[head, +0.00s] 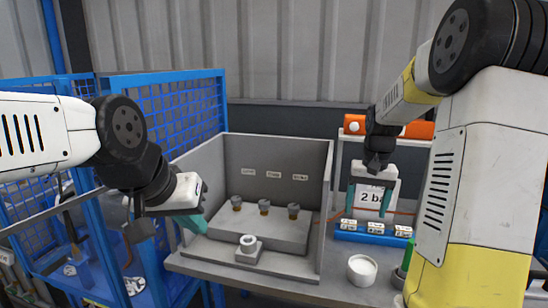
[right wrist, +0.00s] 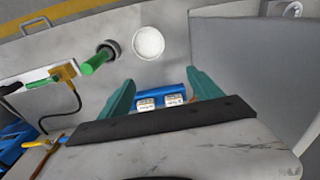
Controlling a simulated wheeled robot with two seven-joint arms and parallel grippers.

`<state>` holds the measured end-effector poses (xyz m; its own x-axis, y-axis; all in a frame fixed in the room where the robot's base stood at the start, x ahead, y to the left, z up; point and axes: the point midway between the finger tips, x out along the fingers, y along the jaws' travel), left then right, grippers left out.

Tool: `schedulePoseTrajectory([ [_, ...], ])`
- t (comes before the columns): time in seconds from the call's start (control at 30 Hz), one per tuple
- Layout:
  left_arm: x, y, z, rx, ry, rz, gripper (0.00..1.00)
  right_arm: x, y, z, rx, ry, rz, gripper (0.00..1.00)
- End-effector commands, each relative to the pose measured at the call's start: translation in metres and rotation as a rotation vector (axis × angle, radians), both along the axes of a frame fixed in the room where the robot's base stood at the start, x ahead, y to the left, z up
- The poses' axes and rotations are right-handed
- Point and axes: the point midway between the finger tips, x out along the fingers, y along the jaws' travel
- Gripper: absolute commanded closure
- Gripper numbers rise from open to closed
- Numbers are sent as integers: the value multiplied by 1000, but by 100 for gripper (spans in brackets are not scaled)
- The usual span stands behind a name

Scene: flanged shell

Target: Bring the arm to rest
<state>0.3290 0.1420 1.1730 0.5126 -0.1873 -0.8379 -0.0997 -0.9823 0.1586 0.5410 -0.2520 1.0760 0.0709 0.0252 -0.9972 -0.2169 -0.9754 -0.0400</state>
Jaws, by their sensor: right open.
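My right gripper (head: 369,206) hangs at the right of the head view, in front of a white sign reading "2 ba". Its teal fingers are apart with nothing between them, and they also show apart in the right wrist view (right wrist: 161,88). My left gripper (head: 192,222) is at the left wall of the grey open-fronted box (head: 327,215). Only part of its teal fingers shows, so its opening is unclear. A pale ring-shaped part (head: 248,240) sits on a small block at the front of the box. Three dark fittings (head: 264,207) stand on the step behind it.
A white round container (head: 362,270) stands on the bench right of the box, with a green-handled tool (right wrist: 97,62) beside it. A blue labelled rack (head: 374,238) lies below my right gripper. Blue mesh fencing (head: 180,105) stands at left. An orange cylinder (head: 418,130) lies behind.

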Motion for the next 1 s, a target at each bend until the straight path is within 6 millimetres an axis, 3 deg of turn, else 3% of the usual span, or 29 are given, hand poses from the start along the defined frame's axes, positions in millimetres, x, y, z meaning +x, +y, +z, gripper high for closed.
schedulePoseTrajectory([
  [0.33, 0, 0, 0, 0, 0, 0, 100, -51, 35, 54, 37, -137, 67, 26],
  [0.6, 0, 0, 0, 0, 0, 0, 100, -137, 79, 96, 73, -328, 171, 26],
  [0.8, 0, 0, 0, 0, 0, 0, 100, -190, 101, 100, 86, -445, 236, 26],
  [1.0, 0, 0, 0, 0, 0, 0, 100, -207, 108, 98, 87, -485, 257, 26],
])
